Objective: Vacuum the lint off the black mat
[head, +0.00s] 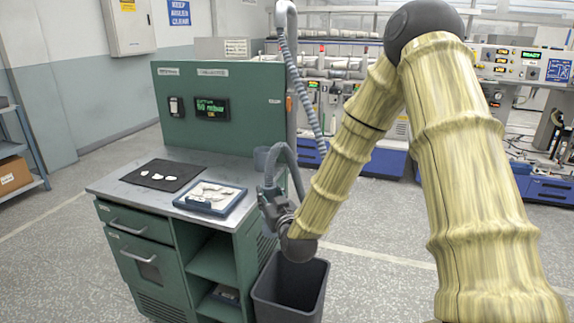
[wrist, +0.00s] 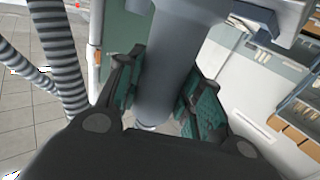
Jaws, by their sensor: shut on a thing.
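The black mat (head: 147,184) lies flat on the left of the grey worktop. A few white lint tufts (head: 157,177) lie on it. My gripper (head: 270,197) is at the right end of the bench, beyond the worktop edge and well to the right of the mat. In the wrist view its green-padded fingers (wrist: 168,92) are closed around the grey tube of the vacuum nozzle (wrist: 168,75). The ribbed grey vacuum hose (head: 310,85) comes down from a post and loops by my gripper. The nozzle's mouth cannot be made out clearly.
A blue-rimmed tray (head: 238,203) with pale pieces sits on the worktop between the mat and my gripper. A grey cup-like holder (head: 262,158) is at the worktop's back right corner. A dark open bin (head: 290,290) stands below my gripper. A green panel (head: 220,105) rises behind.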

